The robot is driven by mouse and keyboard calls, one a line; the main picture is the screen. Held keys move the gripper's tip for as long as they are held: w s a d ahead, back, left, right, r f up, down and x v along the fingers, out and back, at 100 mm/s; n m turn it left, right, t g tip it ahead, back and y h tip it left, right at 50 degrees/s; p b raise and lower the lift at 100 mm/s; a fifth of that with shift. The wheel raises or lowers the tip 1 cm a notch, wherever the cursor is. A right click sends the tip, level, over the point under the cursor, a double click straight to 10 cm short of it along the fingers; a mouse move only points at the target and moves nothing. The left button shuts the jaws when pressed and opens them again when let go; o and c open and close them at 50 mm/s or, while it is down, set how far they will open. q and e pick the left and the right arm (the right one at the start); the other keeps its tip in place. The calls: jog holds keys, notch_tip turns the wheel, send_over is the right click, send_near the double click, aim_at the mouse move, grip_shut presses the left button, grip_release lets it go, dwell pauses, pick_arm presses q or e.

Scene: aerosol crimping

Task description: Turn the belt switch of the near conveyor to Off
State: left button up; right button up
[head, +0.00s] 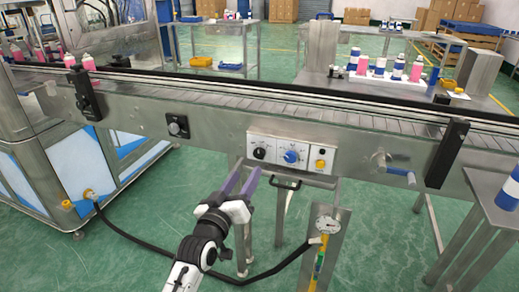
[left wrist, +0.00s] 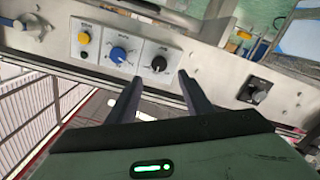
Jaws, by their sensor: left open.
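The near conveyor (head: 215,135) carries a control panel (head: 275,167) on its front side. The panel has a black knob (head: 259,153), a blue knob (head: 290,157) and a yellow button (head: 320,164). A separate black knob (head: 177,125) sits on its own plate further left. The labels are too small to read, so I cannot tell which is the belt switch. My left gripper (head: 243,179) is open and empty, just below and in front of the panel. In the left wrist view its fingertips (left wrist: 160,79) straddle the line to the panel's black knob (left wrist: 159,62), apart from it.
A blue-handled crank (head: 400,174) and a black bracket (head: 446,153) stick out on the right. A post with a gauge (head: 325,226) and a black hose stand below the panel. Several cans (head: 380,66) stand beyond the belt.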

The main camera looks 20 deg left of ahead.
aim_at(258, 154)
pick_arm(q)
jog(key=w+b, duration=0.1)
jog(key=w, duration=0.7)
jog(key=shift+w+d, duration=0.2)
jog(key=shift+w+r, duration=0.1)
jog(key=shift+w, duration=0.4)
pick_arm(e)
jog(key=shift+s+a+f, duration=0.15)
jog(key=shift+s+f, duration=0.05)
jog(key=shift+f, duration=0.05)
pick_arm(q)
jog(key=c, duration=1.1)
jog(key=shift+o, duration=0.2)
pick_arm(e)
jog(key=shift+f, duration=0.1)
